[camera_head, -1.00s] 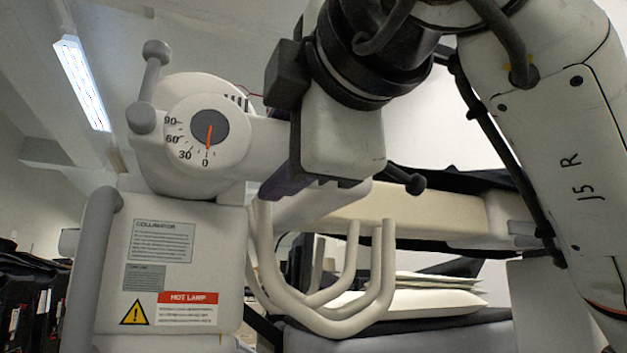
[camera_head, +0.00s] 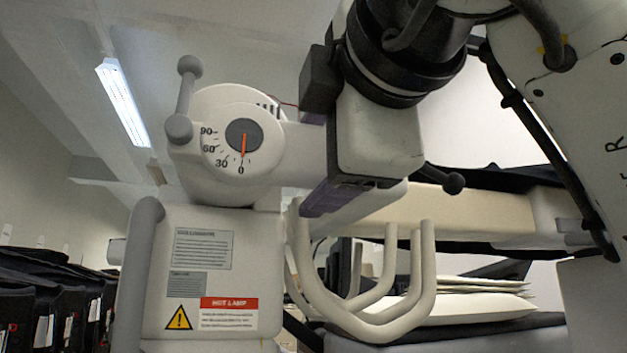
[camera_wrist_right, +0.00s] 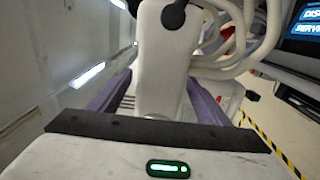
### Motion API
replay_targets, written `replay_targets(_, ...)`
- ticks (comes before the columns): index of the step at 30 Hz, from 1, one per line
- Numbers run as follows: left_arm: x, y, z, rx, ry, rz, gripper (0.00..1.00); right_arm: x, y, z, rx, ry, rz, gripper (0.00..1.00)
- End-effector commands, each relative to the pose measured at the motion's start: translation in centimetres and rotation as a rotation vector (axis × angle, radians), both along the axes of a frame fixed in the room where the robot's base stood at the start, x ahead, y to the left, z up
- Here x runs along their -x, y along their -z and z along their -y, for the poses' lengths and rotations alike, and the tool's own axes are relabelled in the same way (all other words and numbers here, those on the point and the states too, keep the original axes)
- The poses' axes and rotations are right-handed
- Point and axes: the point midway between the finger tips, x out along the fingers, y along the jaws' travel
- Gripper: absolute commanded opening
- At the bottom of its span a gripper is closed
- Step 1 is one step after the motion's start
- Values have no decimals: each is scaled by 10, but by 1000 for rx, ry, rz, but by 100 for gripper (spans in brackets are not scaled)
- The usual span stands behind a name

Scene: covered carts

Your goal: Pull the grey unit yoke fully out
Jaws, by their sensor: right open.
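The grey unit's head, with a dial (camera_head: 243,134) reading near 0 and a boxy collimator (camera_head: 205,280) below, stands at centre-left in the head view. A pale grey horizontal arm, which I take to be the yoke (camera_head: 296,150), runs right from the dial into my right gripper (camera_head: 316,160). In the right wrist view the purple fingers of my right gripper (camera_wrist_right: 158,100) are open on either side of the pale yoke (camera_wrist_right: 160,65). Whether they touch it I cannot tell. My gripper hides part of it. My left gripper is not in view.
Curved pale tubes (camera_head: 365,325) stand right of the collimator. Behind are a long cream beam (camera_head: 465,215) and stacked white packs (camera_head: 475,305). Dark cases (camera_head: 40,300) line the left side. A yellow-black floor stripe (camera_wrist_right: 262,135) shows in the right wrist view.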

Motion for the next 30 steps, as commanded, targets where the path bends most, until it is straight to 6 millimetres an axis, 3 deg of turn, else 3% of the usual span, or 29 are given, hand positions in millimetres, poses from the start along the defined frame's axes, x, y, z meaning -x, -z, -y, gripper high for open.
replay_targets(15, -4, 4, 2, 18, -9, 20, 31, 84, 0, 21, 0, 1, 4, 70)
replay_targets(21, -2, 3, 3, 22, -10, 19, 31, 98, 0, 26, 0, 3, 1, 70)
replay_targets(30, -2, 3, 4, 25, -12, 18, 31, 98, 0, 26, 0, 3, 0, 70)
